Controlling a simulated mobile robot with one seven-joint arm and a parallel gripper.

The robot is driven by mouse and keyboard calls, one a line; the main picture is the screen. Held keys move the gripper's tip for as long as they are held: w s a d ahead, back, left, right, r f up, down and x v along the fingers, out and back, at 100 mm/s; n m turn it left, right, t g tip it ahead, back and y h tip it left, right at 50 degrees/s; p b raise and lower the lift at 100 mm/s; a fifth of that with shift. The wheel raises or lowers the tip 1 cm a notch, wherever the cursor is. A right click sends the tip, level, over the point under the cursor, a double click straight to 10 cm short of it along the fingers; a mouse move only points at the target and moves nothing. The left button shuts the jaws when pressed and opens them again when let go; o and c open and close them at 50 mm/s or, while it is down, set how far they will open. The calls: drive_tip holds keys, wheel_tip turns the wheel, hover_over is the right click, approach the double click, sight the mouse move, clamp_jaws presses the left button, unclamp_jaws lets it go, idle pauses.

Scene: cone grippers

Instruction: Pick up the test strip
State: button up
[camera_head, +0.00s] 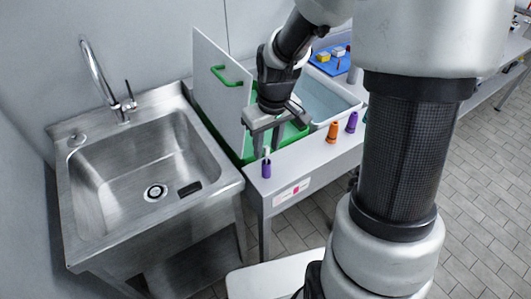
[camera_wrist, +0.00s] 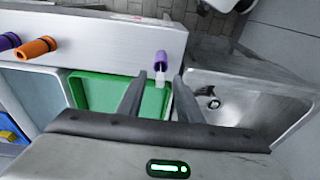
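A small white strip (camera_wrist: 161,78), which looks like the test strip, stands in a purple cone-shaped holder (camera_wrist: 160,58) in the wrist view. In the head view the purple holder (camera_head: 266,170) stands at the near left corner of the grey table, with the strip's pale top (camera_head: 267,155) just above it. My gripper (camera_head: 263,149) points down over this corner, close to the strip. In the wrist view my gripper (camera_wrist: 158,82) is open, its fingers apart on either side of the strip. I cannot tell whether either finger touches it.
An orange cone (camera_head: 332,132) and another purple cone (camera_head: 352,122) stand farther right along the table edge. Behind are a green bin (camera_head: 290,133) and a pale blue bin (camera_head: 325,103). A white panel with a green handle (camera_head: 217,75) stands upright beside the metal sink (camera_head: 150,170).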

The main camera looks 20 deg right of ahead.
drive_tip(key=shift+w+f, duration=0.1)
drive_tip(key=shift+f, duration=0.55)
clamp_jaws()
wheel_tip(320, 180, up, 10)
drive_tip(key=shift+r+p, duration=0.1)
drive_tip(key=shift+p, duration=0.4)
